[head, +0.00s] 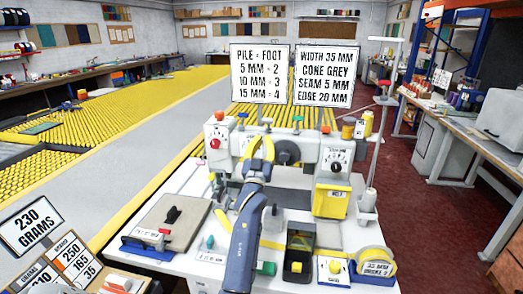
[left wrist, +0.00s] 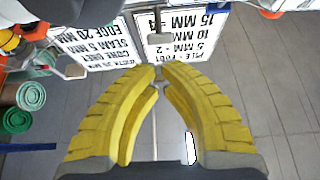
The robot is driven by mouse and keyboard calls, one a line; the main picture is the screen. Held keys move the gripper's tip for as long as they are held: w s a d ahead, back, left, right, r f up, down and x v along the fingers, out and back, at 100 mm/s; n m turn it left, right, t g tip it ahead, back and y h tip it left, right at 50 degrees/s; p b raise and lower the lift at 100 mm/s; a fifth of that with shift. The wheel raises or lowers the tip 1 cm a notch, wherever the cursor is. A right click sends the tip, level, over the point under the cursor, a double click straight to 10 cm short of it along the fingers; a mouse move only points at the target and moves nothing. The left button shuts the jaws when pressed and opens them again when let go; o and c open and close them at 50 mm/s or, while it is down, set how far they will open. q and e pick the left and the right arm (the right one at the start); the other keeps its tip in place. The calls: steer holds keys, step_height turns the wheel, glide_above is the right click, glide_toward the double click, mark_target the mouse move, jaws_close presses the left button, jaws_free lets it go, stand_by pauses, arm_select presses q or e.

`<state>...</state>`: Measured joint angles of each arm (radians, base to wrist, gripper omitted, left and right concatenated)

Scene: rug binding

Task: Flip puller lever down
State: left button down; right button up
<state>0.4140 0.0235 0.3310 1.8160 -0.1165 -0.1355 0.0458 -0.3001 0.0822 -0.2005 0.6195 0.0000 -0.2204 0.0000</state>
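My left gripper (head: 260,139) has yellow curved fingers and reaches in over the front of the white binding machine (head: 333,158). In the left wrist view its fingertips (left wrist: 160,72) come together at the middle, with a small grey piece between them; I see no clear object held. I cannot pick out the puller lever with certainty; the gripper hides part of the machine. A dark round knob (head: 287,152) is just right of the fingers. My right gripper is in neither view.
Two sign boards (head: 259,73) (head: 327,73) stand behind the machine. A thread stand (head: 369,196) rises at its right. On the white table are a black-and-yellow bin (head: 299,255), a tape measure (head: 373,264) and a grey board (head: 172,221). Green rolls (left wrist: 18,122) show in the wrist view.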

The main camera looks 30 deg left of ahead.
mark_target(267, 123)
arm_select(q)
steer(key=shift+x, duration=3.95)
steer(key=shift+d, duration=0.1)
